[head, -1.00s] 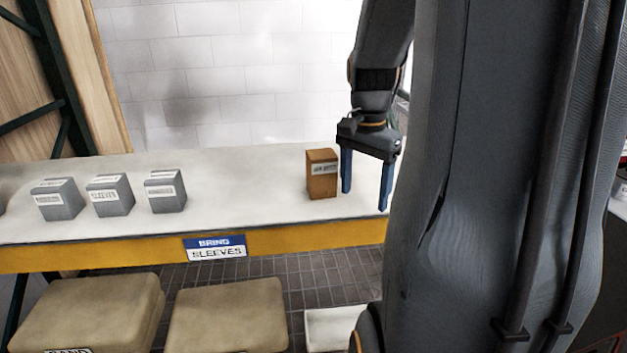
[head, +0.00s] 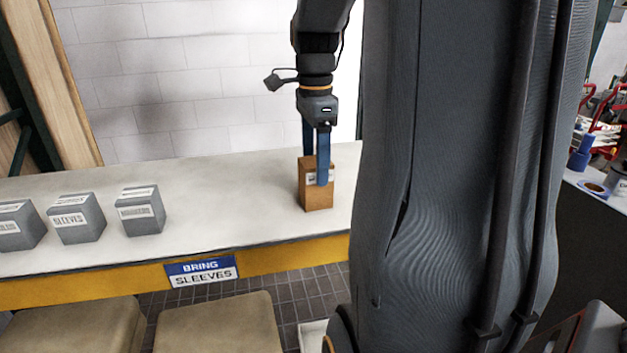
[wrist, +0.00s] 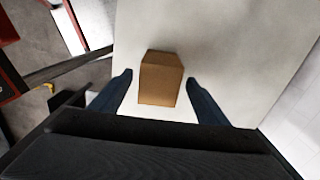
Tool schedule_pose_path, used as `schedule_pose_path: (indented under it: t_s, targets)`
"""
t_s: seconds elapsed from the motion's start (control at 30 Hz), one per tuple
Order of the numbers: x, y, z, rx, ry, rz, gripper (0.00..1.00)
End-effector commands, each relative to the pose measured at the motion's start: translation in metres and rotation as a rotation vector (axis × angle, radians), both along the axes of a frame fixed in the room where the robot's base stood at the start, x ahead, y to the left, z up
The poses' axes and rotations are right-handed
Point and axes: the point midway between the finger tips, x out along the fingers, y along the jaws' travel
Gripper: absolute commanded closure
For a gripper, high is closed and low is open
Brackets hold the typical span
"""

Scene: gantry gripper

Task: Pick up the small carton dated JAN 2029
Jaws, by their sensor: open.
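A small brown carton (head: 315,199) stands upright on the white shelf top, with a pale label on its front; the label's print is too small to read and partly covered by a finger. My gripper (head: 316,170) points down at it, with one blue finger in front of the carton and the other behind it in the head view. In the wrist view the carton (wrist: 160,82) sits between the two open fingers (wrist: 160,88), with a gap on each side.
Several grey boxes (head: 76,218) labelled in white stand on the shelf (head: 225,195) to the left. A blue and white "BRING SLEEVES" sign (head: 201,271) hangs on the yellow shelf edge. Tan boxes (head: 215,322) lie below. The shelf between the grey boxes and the carton is clear.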

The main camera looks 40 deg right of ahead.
Motion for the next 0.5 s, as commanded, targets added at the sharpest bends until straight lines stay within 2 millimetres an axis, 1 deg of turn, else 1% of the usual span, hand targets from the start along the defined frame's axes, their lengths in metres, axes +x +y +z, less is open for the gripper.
schedule_pose_path:
  t_s: [0.03,0.23,0.4,0.5]
  targets:
    - [0.0,0.0,-0.006,0.001,0.004,0.001,0.31]
    - [-0.001,0.0,-0.026,0.002,0.003,0.003,0.31]
    - [-0.002,-0.001,-0.052,0.002,0.003,0.003,0.31]
    - [-0.002,-0.001,-0.062,0.002,0.001,0.003,0.31]
